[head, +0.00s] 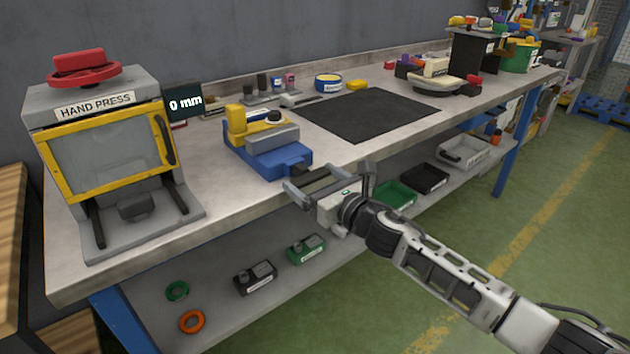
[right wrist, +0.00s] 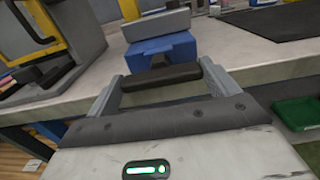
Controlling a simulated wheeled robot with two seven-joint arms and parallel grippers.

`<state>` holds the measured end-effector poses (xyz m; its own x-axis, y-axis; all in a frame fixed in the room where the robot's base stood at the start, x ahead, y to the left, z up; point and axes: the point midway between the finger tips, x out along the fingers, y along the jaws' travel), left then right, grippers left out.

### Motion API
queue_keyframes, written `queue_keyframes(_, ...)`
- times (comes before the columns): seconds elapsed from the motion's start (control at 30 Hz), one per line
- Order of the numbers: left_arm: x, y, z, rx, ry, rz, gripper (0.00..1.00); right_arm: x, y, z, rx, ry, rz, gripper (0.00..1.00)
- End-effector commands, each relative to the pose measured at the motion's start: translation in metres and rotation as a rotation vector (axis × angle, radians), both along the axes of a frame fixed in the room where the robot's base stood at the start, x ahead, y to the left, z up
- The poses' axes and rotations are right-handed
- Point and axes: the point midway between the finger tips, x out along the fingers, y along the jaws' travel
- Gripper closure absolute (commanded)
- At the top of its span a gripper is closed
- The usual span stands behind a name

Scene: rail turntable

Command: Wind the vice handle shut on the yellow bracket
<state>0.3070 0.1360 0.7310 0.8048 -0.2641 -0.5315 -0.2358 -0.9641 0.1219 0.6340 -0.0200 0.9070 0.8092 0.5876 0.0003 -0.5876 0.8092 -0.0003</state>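The blue vice (head: 285,162) with grey jaws stands at the bench's front edge. It also shows in the right wrist view (right wrist: 160,48). The yellow bracket (head: 236,120) stands upright at the vice's far left jaw; part of it shows in the right wrist view (right wrist: 129,9). The dark vice handle (right wrist: 160,77) is a bar in front of the vice. My right gripper (head: 325,184) is at the handle, its fingers wide apart. In the right wrist view the bar fills the gap from finger to finger, and its ends appear to touch both. My left gripper is not in view.
A hand press (head: 100,150) with a yellow-framed guard stands to the left, beside a display (head: 185,103) reading 0 mm. A black mat (head: 370,114) lies right of the vice. Bins and small parts sit on the shelf below (head: 220,300). Floor in front is clear.

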Motion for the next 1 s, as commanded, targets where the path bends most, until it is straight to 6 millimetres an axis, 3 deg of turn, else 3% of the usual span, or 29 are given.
queue_keyframes(0.47,-0.0028,0.0003,-0.0026,0.003,0.012,-0.001,0.64,-0.0006,-0.0001,-0.0005,0.047,0.037,0.001,0.35)
queue_keyframes(1.0,-0.0056,0.0025,0.0018,0.028,0.023,-0.005,0.64,-0.0006,-0.0004,-0.0007,0.404,0.297,0.001,0.35)
